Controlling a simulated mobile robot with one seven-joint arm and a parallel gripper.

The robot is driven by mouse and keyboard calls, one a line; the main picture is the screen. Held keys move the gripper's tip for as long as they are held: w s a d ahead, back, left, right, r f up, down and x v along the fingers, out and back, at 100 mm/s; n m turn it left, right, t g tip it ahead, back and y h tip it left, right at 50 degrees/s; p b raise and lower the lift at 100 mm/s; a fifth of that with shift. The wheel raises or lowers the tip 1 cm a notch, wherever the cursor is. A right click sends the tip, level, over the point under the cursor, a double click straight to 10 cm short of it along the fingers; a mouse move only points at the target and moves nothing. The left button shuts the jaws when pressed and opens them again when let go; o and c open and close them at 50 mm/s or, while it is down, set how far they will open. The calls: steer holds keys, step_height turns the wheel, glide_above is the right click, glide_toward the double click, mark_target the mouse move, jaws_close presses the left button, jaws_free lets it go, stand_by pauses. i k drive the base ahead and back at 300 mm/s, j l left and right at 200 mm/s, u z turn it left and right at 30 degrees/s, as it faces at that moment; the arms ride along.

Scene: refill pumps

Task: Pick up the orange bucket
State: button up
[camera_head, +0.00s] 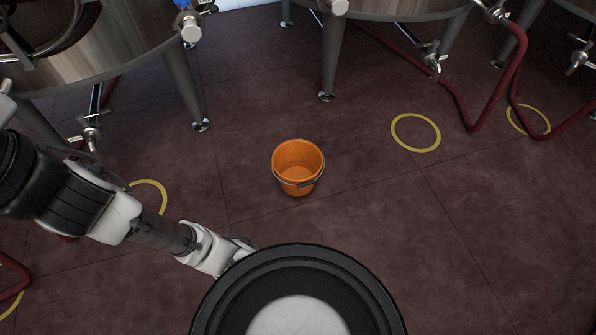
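The orange bucket (298,160) stands upright on the dark red tiled floor near the middle of the head view. Its inside looks empty. Its wire handle with a dark grip (307,184) hangs down across the near side. My arm reaches in from the left, and its end (240,246) lies below and left of the bucket, apart from it. The fingers are too small and partly hidden by my round body part in front, so their opening does not show.
Steel tanks (110,40) on legs stand along the back and left. A tank leg (190,95) stands left of the bucket. Red hoses (478,120) lie at the right. Yellow floor rings (415,132) are flat. Floor around the bucket is clear.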

mark_target(294, 161)
steer(key=j+z, duration=0.4)
steer(key=j, duration=0.65)
steer(key=i+l+u, duration=0.1)
steer(key=i+l, duration=0.2)
steer(key=i+l+u, duration=0.15)
steer(key=i+l, duration=0.15)
steer(key=l, duration=0.2)
steer(key=i+l+u, duration=0.1)
steer(key=i+l, duration=0.2)
steer(key=l, duration=0.15)
steer(key=i+l+u, duration=0.1)
steer(key=i+l, duration=0.15)
steer(key=l, duration=0.2)
